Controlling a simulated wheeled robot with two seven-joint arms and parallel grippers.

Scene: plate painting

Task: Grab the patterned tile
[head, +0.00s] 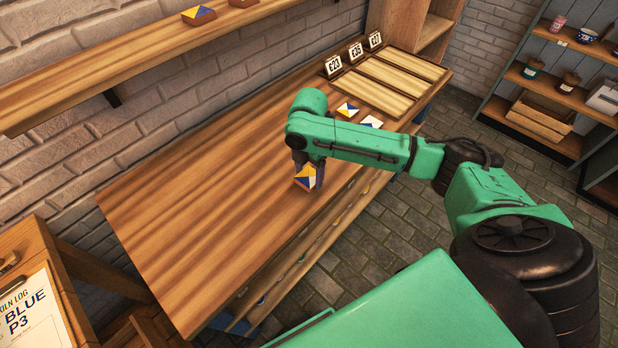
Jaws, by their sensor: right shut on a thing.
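A patterned tile (305,177) in yellow, blue, white and orange is in my right gripper (308,168) near the front edge of the wooden table (190,215). The right gripper is shut on it, partly hidden under my green wrist. I cannot tell whether the tile touches the tabletop. A second patterned tile (347,110) lies on the table behind my right forearm. A mostly white tile (371,122) lies beside it, partly hidden by the forearm. Another patterned tile (198,15) rests on a small stand on the wall shelf. My left gripper is not in view.
A slatted wooden tray (402,70) stands at the table's far end with several number cards (356,52) along its left side. A clipboard (28,312) reading "BLUE P3" is at lower left. A shelf unit (560,95) stands at right. The table's left half is clear.

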